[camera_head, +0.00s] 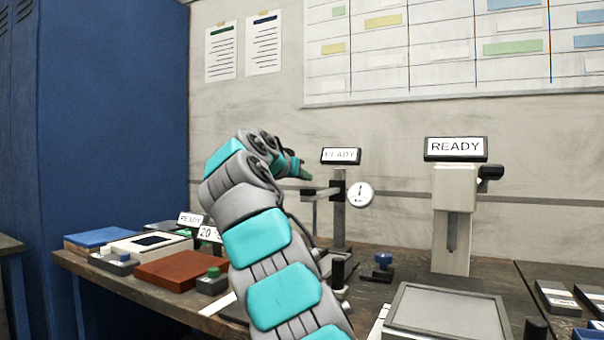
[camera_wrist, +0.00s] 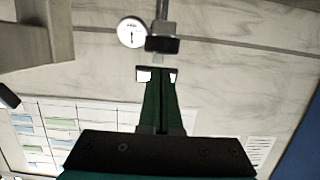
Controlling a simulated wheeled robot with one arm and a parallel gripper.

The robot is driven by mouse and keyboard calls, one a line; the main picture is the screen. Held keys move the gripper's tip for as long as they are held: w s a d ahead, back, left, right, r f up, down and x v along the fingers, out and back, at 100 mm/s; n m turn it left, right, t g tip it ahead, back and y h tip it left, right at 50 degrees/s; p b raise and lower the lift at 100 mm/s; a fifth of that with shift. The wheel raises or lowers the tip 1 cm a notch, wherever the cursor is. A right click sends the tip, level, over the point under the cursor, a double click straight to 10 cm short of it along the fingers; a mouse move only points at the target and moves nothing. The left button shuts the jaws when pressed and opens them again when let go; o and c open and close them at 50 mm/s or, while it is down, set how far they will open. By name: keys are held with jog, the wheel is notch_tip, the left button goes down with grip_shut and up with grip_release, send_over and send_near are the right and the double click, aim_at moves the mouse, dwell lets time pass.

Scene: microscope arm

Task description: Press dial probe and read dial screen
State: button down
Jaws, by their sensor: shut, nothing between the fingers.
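The round white dial (camera_head: 361,195) with a dark needle is on the right of a dark upright stand (camera_head: 339,215). Its reading is too small to make out. A sign reading READY (camera_head: 341,156) tops that stand. A grey horizontal arm (camera_head: 318,192) reaches left from the post, with a thin part hanging below it; I cannot tell which part is the probe. My gripper (camera_head: 305,172) is shut and empty, just left of the sign and above that arm. The wrist view is upside down. It shows my gripper's fingertips (camera_wrist: 157,74) together, near a dark block (camera_wrist: 162,45) and the dial (camera_wrist: 132,32).
A larger pale stand (camera_head: 455,215) with a READY sign (camera_head: 456,149) is at the right. A grey flat tray (camera_head: 448,312) lies in front of it. A brown block (camera_head: 178,271), a blue slab (camera_head: 98,238) and small items crowd the bench's left.

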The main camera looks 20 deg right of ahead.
aim_at(304, 201)
jog(key=shift+f, duration=0.65)
notch_tip(304, 201, down, 5)
jog(key=b, duration=0.5)
jog(key=shift+r, duration=0.1)
